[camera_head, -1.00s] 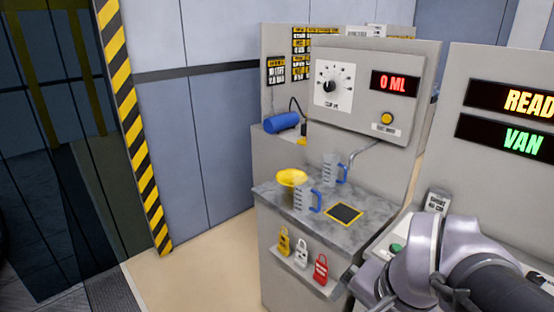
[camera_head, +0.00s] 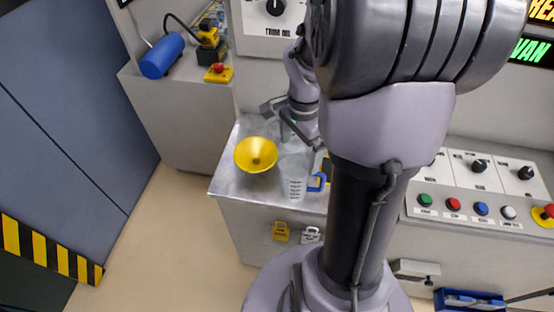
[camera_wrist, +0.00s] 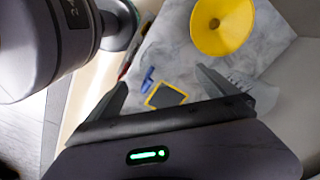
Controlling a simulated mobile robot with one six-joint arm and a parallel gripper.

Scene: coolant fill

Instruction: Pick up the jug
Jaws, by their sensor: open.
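A clear jug (camera_head: 294,178) with dark markings and a blue handle (camera_head: 317,182) stands upright on the grey counter (camera_head: 228,178), near its front edge. A yellow funnel (camera_head: 256,154) is beside it; the funnel also shows in the wrist view (camera_wrist: 221,25). My gripper (camera_wrist: 162,77) is open and empty above the counter. A blue handle (camera_wrist: 148,78) and a dark yellow-edged pad (camera_wrist: 166,95) show between its fingers. A grey shape beside the right finger may be the second jug; I cannot tell. My arm hides part of the counter in the head view.
A blue cylinder (camera_head: 162,55) and a yellow box with a red button (camera_head: 218,73) are on the ledge behind left. A button panel (camera_head: 468,205) is at right.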

